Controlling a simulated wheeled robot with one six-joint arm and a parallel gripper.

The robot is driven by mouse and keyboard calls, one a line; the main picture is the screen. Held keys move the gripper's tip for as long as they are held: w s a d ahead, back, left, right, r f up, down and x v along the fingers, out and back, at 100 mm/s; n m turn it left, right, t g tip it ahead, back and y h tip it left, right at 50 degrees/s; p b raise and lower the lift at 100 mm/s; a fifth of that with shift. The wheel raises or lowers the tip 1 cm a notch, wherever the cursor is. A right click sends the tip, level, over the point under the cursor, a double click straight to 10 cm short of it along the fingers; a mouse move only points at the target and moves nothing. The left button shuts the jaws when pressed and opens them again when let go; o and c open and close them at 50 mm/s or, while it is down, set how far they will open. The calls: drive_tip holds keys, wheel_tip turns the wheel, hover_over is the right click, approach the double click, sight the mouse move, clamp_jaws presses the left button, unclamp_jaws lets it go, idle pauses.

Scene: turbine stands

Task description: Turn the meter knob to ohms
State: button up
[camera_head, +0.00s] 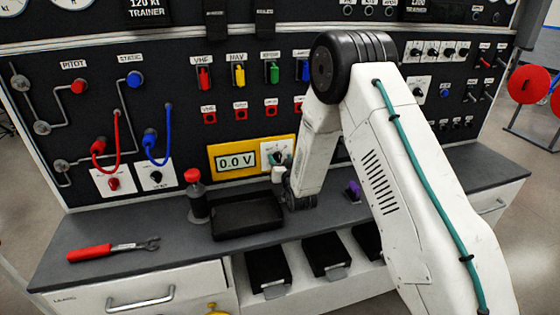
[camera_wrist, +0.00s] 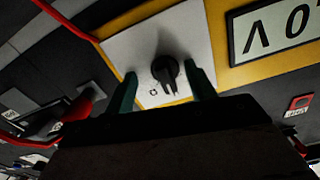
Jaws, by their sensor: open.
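The yellow meter (camera_head: 217,160) is on the black panel and its display reads 0.0 V. To the right of the display, a white dial plate (camera_head: 267,147) carries a dark knob, partly hidden by my gripper (camera_head: 279,164). In the wrist view the picture is upside down. The black knob (camera_wrist: 164,68) stands on the white plate (camera_wrist: 190,25). My gripper (camera_wrist: 162,88) is open, with one green finger on each side of the knob and a gap to each. Small markings show beside the knob's pointer, too small to read surely.
A black tray (camera_head: 214,232) and a red-capped bottle (camera_head: 198,205) stand on the bench below the meter. A red-handled wrench (camera_head: 90,253) lies at left. Red (camera_head: 116,130) and blue (camera_head: 168,125) hoses hang on the panel. Switches sit above the meter.

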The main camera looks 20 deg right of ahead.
sight(279, 159)
drive_tip(key=shift+s+a+r, duration=0.1)
drive_tip(key=shift+s+a, duration=0.15)
drive_tip(key=shift+s, duration=0.5)
drive_tip(key=shift+s+a, duration=0.2)
drive_tip(key=shift+s, duration=0.5)
drive_tip(key=shift+s+d, duration=0.15)
drive_tip(key=shift+s, duration=0.35)
drive_tip(key=shift+s+d, duration=0.15)
drive_tip(key=shift+s, duration=0.35)
drive_tip(key=shift+c, duration=0.8)
drive_tip(key=shift+s, duration=0.3)
drive_tip(key=shift+c, duration=1.2)
drive_tip(key=shift+w+a+n, duration=0.1)
drive_tip(key=shift+w+n, duration=0.4)
drive_tip(key=shift+w, duration=0.9)
drive_tip(key=shift+w+a+n, duration=0.1)
drive_tip(key=shift+w+n, duration=0.4)
drive_tip(key=shift+w, duration=0.9)
